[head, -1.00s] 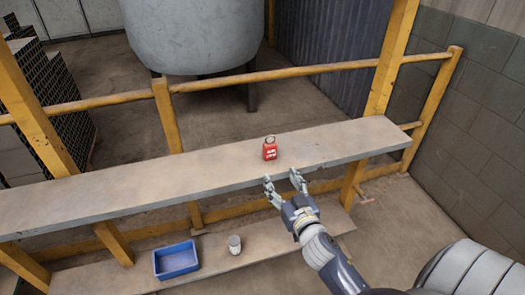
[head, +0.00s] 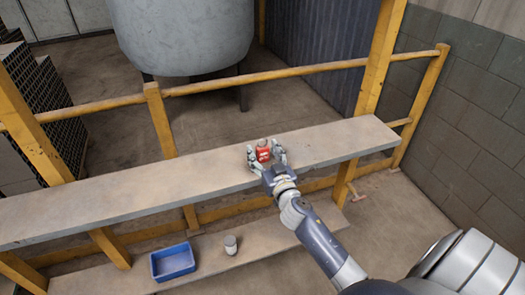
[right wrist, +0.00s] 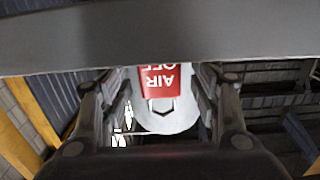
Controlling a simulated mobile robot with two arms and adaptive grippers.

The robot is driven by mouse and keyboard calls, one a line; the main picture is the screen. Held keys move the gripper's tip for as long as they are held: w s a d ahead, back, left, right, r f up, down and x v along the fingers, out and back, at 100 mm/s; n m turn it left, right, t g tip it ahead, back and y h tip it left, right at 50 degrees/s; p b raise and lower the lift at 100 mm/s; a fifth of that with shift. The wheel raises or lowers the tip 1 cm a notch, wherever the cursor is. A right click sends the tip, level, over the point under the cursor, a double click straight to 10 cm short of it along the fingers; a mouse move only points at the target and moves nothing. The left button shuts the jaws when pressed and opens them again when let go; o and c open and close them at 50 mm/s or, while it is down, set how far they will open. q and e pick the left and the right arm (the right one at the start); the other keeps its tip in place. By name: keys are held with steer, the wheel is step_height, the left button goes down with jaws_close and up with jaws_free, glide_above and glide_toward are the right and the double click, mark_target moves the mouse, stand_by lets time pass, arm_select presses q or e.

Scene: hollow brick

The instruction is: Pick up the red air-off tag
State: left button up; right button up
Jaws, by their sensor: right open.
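The red air-off tag (head: 263,153) stands on the upper plank shelf (head: 110,195), near its front edge in the head view. My right gripper (head: 265,159) is at the tag, with one finger on each side of it. In the right wrist view the tag (right wrist: 158,79) shows upside down between the two spread fingers, its white "AIR OFF" lettering legible. The right gripper is open, and I cannot tell whether either finger touches the tag. The tag's lower part is partly hidden by the gripper in the head view. My left gripper is not in view.
A blue bin (head: 172,262) and a small grey can (head: 230,245) stand on the lower shelf. A yellow rail (head: 265,76) and posts run behind the shelf, with a large grey tank (head: 183,35) beyond. The upper shelf is otherwise clear.

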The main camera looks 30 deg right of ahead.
steer(key=shift+w+d, duration=0.15)
steer(key=shift+w, duration=0.5)
steer(key=shift+s, duration=0.1)
steer(key=shift+c, duration=1)
steer(key=c, duration=0.9)
steer(key=shift+r, duration=0.15)
